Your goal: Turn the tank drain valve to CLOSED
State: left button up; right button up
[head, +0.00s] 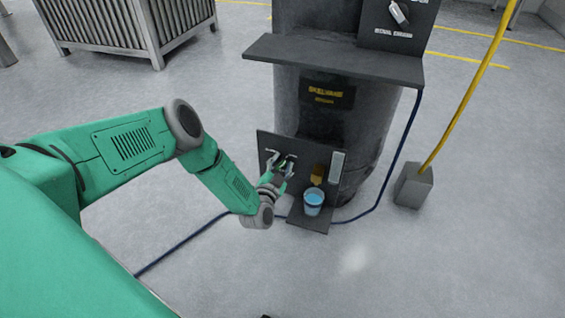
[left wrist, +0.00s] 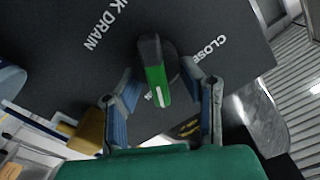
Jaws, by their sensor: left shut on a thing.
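The tank drain valve handle (left wrist: 156,78) is a green lever with a white stripe on a dark hub, in the left wrist view. It is mounted on a dark panel (left wrist: 60,75) lettered with "DRAIN" and "CLOSED". The lever points down toward my gripper, away from the "CLOSED" lettering (left wrist: 208,53) at upper right. My left gripper (left wrist: 162,100) has one blue-padded finger on each side of the lever and is shut on it. In the head view my left gripper (head: 283,164) is at the panel and mostly hides the handle. My right gripper is not in view.
A cup of blue liquid (head: 313,201) stands on a low shelf right of my gripper, below a brass fitting (head: 317,174). A dark ledge (head: 335,63) juts out above. A yellow post (head: 470,85) rises from a grey block (head: 413,186) at right. Blue hose lies on the floor.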

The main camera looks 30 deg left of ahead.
pick_arm(q)
jog(key=n, duration=0.2)
jog(key=shift+n, duration=0.4)
jog(key=n, duration=0.4)
jog(key=shift+s+a+r+n+b, duration=0.1)
jog(key=shift+a+n+b, duration=0.15)
jog(key=shift+n+b, duration=0.1)
jog(key=n, duration=0.3)
jog(key=shift+s+a+n+b, duration=0.1)
jog(key=shift+a+n+b, duration=0.2)
jog(key=shift+b, duration=0.1)
jog(key=shift+s+a+f+n+b, duration=0.1)
jog(key=shift+n+b, duration=0.1)
jog(key=shift+n, duration=0.5)
jog(key=shift+w+a+f+n+b, duration=0.1)
jog(key=shift+n+b, duration=0.05)
jog(key=shift+n, duration=0.6)
jog(key=shift+s+a+f+n+b, duration=0.1)
jog(key=shift+n+b, duration=0.1)
jog(key=shift+n, duration=0.5)
jog(key=shift+a, duration=0.1)
jog(key=o, duration=1.1)
jog(key=v, duration=1.2)
jog(key=shift+a+f, duration=0.1)
